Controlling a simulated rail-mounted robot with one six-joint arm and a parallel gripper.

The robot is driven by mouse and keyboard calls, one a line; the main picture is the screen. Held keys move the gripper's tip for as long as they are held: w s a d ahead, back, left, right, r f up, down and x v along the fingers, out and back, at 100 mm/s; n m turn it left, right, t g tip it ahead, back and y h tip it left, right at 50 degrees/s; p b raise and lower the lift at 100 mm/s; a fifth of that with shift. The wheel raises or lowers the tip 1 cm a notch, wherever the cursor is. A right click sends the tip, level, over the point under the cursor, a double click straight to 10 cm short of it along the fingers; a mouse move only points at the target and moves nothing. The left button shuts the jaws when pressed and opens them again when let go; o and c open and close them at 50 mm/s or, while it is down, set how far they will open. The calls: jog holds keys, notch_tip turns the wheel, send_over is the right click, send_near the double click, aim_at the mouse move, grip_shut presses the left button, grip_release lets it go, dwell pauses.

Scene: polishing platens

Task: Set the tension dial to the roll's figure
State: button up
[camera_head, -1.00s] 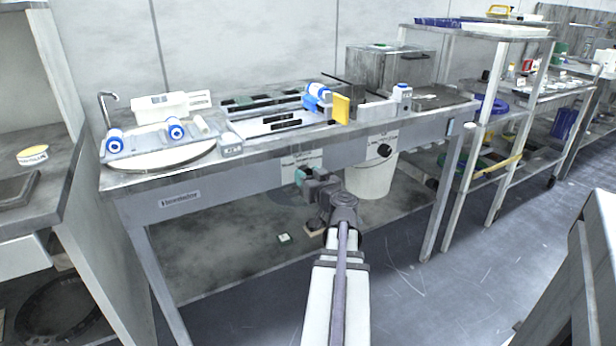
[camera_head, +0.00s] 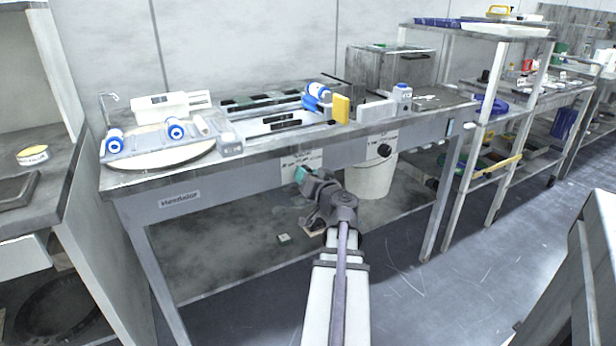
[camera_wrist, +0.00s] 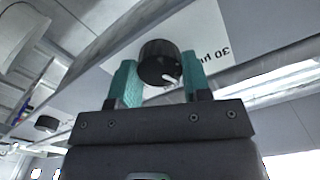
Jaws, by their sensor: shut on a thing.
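A black round dial (camera_wrist: 158,62) with a white mark stands between the teal fingertips of my gripper (camera_wrist: 160,72) in the wrist view. The gripper is shut on the dial at its sides. Behind it, a white label (camera_wrist: 205,50) on the bench's front panel shows "30 µm" upside down. In the head view my gripper (camera_head: 302,177) is at the bench front by a white label (camera_head: 301,165); the held dial is hidden there. Blue-and-white rolls (camera_head: 176,129) lie on the bench; their figures are too small to read.
A second black knob (camera_head: 384,151) with its own label is to the right on the bench front (camera_head: 240,176). A white bucket (camera_head: 370,182) stands beneath. A yellow block (camera_head: 341,108) stands near the bench edge. Shelving (camera_head: 470,140) is at the right.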

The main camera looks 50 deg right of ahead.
jog(key=m, duration=1.2)
jog(key=shift+f, duration=0.1)
dwell(0.5)
jog(key=o, duration=0.9)
jog(key=shift+o, duration=0.2)
jog(key=shift+s, duration=0.1)
